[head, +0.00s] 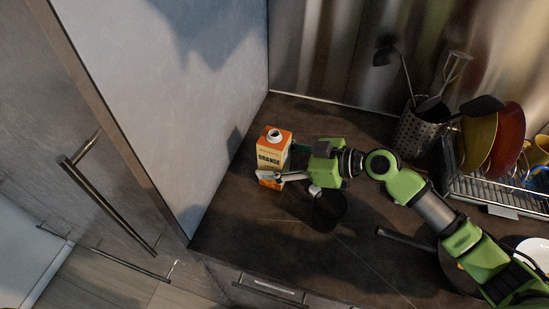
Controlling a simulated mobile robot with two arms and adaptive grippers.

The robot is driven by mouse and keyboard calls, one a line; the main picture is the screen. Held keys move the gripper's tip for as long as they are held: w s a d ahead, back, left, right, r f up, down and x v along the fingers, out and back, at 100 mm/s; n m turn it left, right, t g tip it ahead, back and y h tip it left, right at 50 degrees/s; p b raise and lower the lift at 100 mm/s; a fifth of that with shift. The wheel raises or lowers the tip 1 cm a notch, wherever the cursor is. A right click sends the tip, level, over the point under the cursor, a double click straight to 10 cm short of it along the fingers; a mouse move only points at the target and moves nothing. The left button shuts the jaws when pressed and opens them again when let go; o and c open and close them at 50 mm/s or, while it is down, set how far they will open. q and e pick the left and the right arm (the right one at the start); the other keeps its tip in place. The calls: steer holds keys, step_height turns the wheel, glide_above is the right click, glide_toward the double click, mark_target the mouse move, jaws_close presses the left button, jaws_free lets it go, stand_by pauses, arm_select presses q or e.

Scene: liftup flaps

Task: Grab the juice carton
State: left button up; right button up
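The juice carton (268,154) is orange and cream with "ORANGE" on its front and a white cap. It stands upright on the dark counter, close to the pale cabinet side. My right gripper (278,163) reaches it from the right. One finger crosses in front of the carton's lower part. The other finger passes at its far side and is partly hidden behind it. The carton is between the fingers, but I cannot tell whether both press on it. My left gripper is not in view.
A dark round cup (329,210) stands below my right gripper. A perforated utensil holder (421,134) and a dish rack (492,188) with coloured plates stand at the right. A pan handle (404,238) lies near my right arm. The tall cabinet side (165,90) bounds the left.

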steer(key=c, duration=1)
steer(key=shift+r, duration=0.1)
steer(key=shift+w+r, duration=0.1)
steer(key=shift+r, duration=0.1)
